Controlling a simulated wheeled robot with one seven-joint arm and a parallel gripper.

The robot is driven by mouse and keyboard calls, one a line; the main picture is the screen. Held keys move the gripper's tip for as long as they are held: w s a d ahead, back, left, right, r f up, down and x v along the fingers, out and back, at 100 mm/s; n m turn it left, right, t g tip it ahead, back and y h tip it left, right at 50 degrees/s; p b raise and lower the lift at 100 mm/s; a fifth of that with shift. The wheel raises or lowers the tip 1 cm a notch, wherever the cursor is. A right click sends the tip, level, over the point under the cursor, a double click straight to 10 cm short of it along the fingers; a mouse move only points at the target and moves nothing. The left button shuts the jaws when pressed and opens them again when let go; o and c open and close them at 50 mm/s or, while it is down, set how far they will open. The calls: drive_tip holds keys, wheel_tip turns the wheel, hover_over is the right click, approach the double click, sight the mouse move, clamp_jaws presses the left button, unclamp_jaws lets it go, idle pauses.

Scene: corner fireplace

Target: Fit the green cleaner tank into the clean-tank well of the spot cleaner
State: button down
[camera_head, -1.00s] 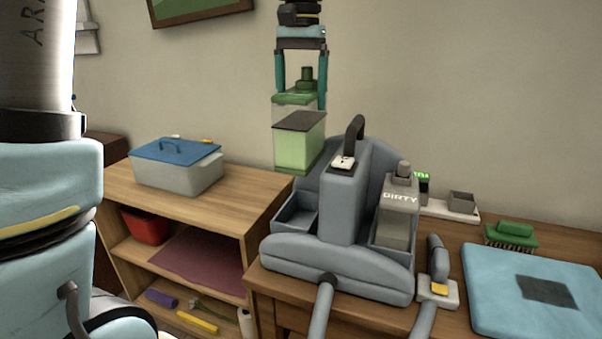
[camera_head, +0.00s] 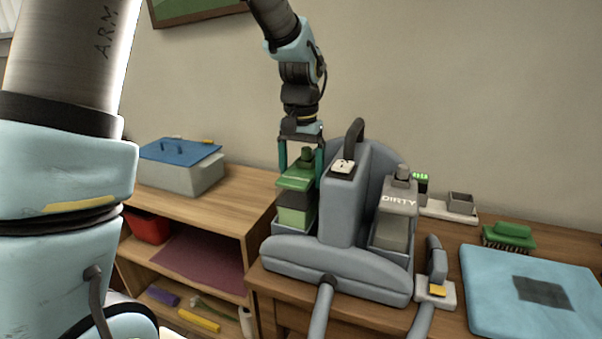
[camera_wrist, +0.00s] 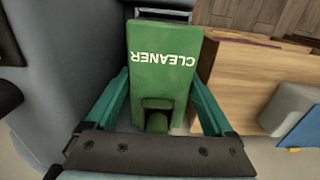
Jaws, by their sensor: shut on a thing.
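The green cleaner tank (camera_head: 297,179) is upright, with a green top, a dark band and a pale green lower part. Its lower part is in the clean-tank well (camera_head: 285,233) on the left of the grey spot cleaner (camera_head: 343,205). The well's front wall hides the tank's bottom, so I cannot tell whether it rests on the floor of the well. My gripper (camera_head: 301,162) is above, shut on the tank near its cap. In the wrist view the tank's top (camera_wrist: 160,65), lettered CLEANER, sits between my two teal fingers (camera_wrist: 158,108).
The grey DIRTY tank (camera_head: 396,215) stands in the right well. A handle (camera_head: 354,140) rises behind the central body. A grey bin with a blue lid (camera_head: 180,165) is on the shelf at left. A green brush (camera_head: 508,237) and blue pad (camera_head: 530,292) lie at right.

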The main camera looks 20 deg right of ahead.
drive_tip(key=shift+f, duration=0.35)
unclamp_jaws()
wheel_tip(320, 180, up, 12)
drive_tip(key=b, duration=0.1)
drive_tip(key=w+a+f+n, duration=0.1)
drive_tip(key=a+f+n, duration=0.15)
drive_tip(key=a, duration=0.45)
drive_tip(key=w+a+f+n, duration=0.1)
drive_tip(key=w+a+f, duration=0.1)
drive_tip(key=a+f, duration=0.35)
drive_tip(key=s+a+f+n, duration=0.2)
drive_tip(key=s+a+f, duration=0.1)
drive_tip(key=a, duration=0.6)
drive_tip(key=s+a+f+n+t, duration=0.1)
drive_tip(key=s+a+f+n, duration=0.1)
drive_tip(key=a, duration=0.6)
drive_tip(key=shift+s+a+f+t, duration=0.3)
drive_tip(key=shift+s+a+f, duration=0.05)
drive_tip(key=shift+s+f, duration=0.6)
